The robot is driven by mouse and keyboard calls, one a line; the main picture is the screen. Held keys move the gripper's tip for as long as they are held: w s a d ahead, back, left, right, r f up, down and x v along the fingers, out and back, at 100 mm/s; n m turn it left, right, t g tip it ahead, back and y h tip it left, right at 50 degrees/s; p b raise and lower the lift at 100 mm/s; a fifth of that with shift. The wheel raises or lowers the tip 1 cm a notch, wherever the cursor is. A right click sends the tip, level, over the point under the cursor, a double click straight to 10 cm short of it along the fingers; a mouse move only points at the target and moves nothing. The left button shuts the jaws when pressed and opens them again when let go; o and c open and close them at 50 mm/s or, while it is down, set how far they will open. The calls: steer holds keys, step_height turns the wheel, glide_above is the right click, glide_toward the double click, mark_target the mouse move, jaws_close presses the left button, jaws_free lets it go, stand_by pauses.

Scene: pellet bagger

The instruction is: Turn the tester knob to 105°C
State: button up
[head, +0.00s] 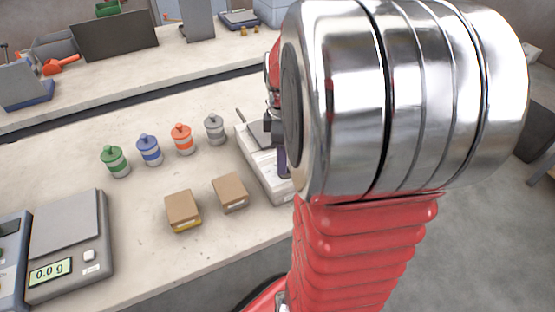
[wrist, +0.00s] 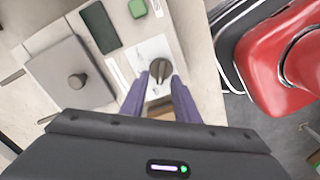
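The tester (wrist: 115,65) fills the upper left of the wrist view. Its dark round knob (wrist: 161,70) sits on a white dial plate; the dial marks are too small to read. My gripper (wrist: 159,80) has its two purple fingers apart, one on each side of the knob, with the tips near it. I cannot tell whether either finger touches it. In the head view the tester (head: 262,170) stands on the bench, and my arm hides its right part, the knob and most of my gripper (head: 281,160).
The tester has a dark screen (wrist: 100,27), a green button (wrist: 137,8) and a grey lid (wrist: 70,75). Left of it on the bench are several lidded jars (head: 182,140), two small boxes (head: 230,193) and a scale (head: 68,245) reading 0.0 g.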

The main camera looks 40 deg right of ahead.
steer(key=shift+f, duration=0.8)
jaws_close()
